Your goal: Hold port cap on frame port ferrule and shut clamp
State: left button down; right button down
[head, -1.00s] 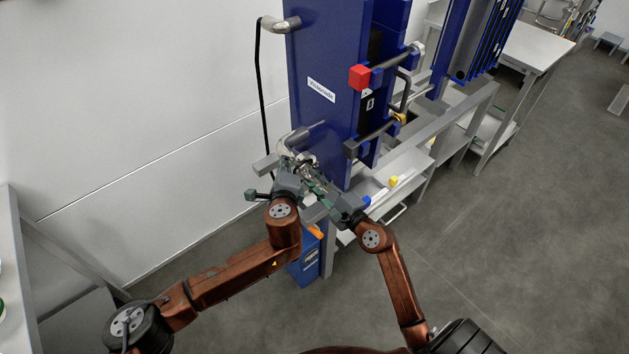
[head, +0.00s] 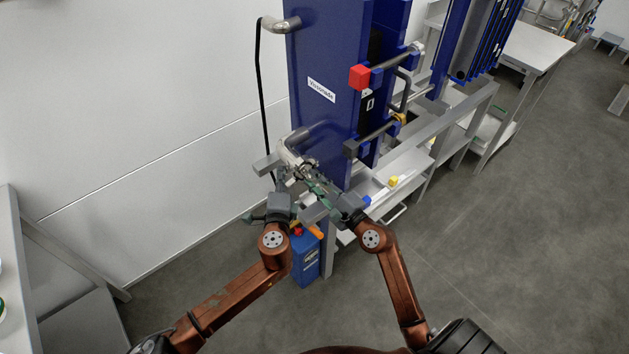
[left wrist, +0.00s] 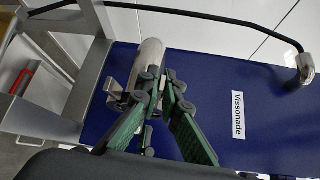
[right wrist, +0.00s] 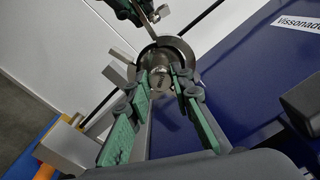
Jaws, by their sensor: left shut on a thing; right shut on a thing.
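The frame port (head: 297,135) is a short grey metal pipe stub on the left side of the blue frame. It also shows as a pale cylinder in the left wrist view (left wrist: 148,62). My right gripper (right wrist: 162,84) is shut on the port cap (right wrist: 159,72), a small round metal piece held at the port's end. The clamp (right wrist: 180,46) shows as a metal ring around the cap; whether it is fully closed I cannot tell. My left gripper (left wrist: 162,86) is shut on part of the clamp beside the port; its fingers hide that part. It also shows at the top of the right wrist view (right wrist: 142,14).
The blue frame (head: 325,55) with its label rises behind the port. A black hose (head: 258,95) hangs to its left. A grey beam (head: 267,164) lies close to the grippers. A blue box (head: 305,262) stands below on the floor.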

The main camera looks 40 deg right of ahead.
pick_arm(q)
jog(key=shift+f+n+h, duration=0.3)
jog(key=shift+f, duration=0.1)
jog(key=shift+a+f, duration=0.1)
notch_tip(320, 180, down, 3)
jog(key=shift+a+r+n+t+h, duration=0.15)
jog(key=shift+n+t+h, duration=0.25)
jog(key=shift+n, duration=0.5)
jog(key=shift+f, duration=0.2)
jog(key=c, duration=2)
grip_release()
jog(key=shift+s+r, duration=0.1)
jog(key=shift+r, duration=0.1)
jog(key=v, duration=1.2)
jog(key=shift+s+f, duration=0.1)
